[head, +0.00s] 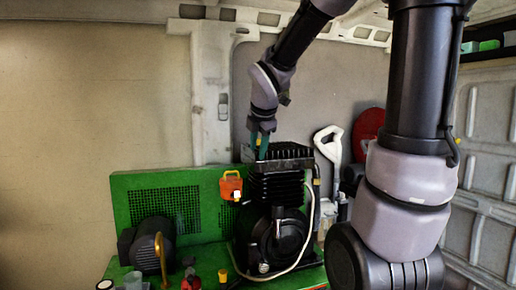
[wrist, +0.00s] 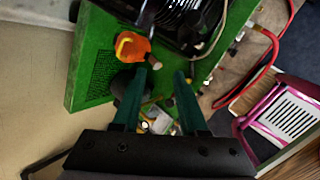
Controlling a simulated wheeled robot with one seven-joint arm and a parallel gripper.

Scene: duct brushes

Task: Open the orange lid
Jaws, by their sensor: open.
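The orange lid (head: 231,184) is a small orange piece at the front left of the black finned machine, against the green panel. It also shows in the wrist view (wrist: 132,46), just beyond the tip of my left finger. I cannot tell whether the lid is shut or partly raised. My gripper (head: 260,154) points down beside the machine's top, above and to the right of the lid in the head view. In the wrist view its two green fingers (wrist: 160,76) are apart with nothing held between them. They appear clear of the lid.
The black finned machine (head: 276,190) stands close to my gripper on the right. A green perforated panel (head: 125,190) backs a dark motor (head: 148,246) at left. Several small items lie low in front. A pink-framed item (wrist: 290,110) stands at right in the wrist view.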

